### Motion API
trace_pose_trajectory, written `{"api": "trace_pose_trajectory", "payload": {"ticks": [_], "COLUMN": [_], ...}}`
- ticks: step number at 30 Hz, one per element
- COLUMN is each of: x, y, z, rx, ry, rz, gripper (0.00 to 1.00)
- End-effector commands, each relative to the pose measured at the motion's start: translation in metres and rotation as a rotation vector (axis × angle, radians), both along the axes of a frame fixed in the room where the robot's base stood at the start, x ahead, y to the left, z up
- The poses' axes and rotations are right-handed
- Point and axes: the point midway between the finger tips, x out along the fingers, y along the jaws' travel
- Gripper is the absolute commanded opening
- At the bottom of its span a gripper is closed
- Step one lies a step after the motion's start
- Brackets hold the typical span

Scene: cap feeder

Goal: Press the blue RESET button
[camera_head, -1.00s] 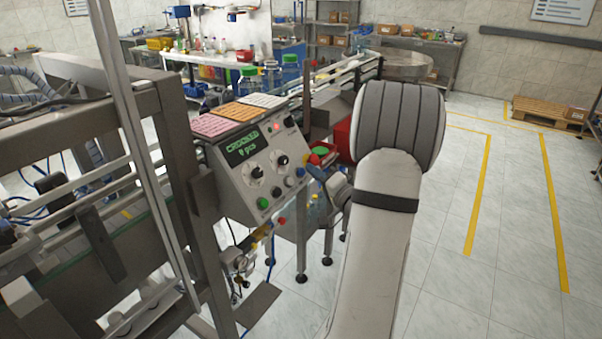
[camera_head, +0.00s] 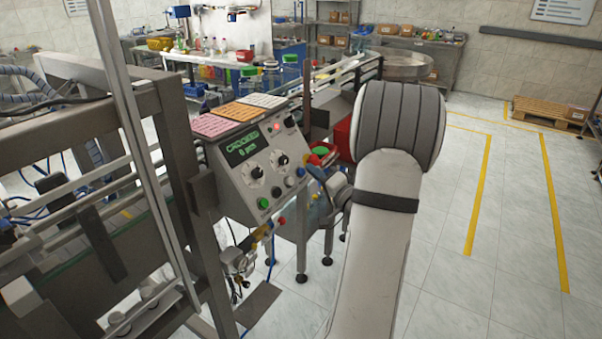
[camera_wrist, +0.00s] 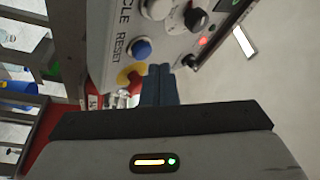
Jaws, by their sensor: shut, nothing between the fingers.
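The blue RESET button (camera_wrist: 141,48) sits on the grey control panel (camera_wrist: 105,45) in the wrist view, beside the printed word RESET. My gripper (camera_wrist: 160,70) is shut and empty, its dark blue fingertips just below and to the right of the button in that picture. A small gap shows between them in the picture; the depth between them is hard to tell. In the head view the panel (camera_head: 232,185) stands left of my arm, and my gripper (camera_head: 318,173) is at its right edge.
A yellow-and-red button (camera_wrist: 130,75) lies close to my fingers. A white button (camera_wrist: 156,9), a black knob (camera_wrist: 195,18) and a lit red lamp (camera_wrist: 204,40) share the panel. A green button (camera_head: 263,203) sits lower left. The floor at right is open.

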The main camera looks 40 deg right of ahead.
Motion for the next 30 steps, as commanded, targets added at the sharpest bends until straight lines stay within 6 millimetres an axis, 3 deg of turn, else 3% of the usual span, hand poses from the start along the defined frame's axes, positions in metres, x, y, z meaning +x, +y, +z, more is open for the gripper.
{"api": "trace_pose_trajectory", "payload": {"ticks": [30], "x": [0.0096], "y": [0.0033], "z": [-0.0058], "rx": [0.000], "ry": [0.000], "rz": [0.000], "gripper": [0.00]}}
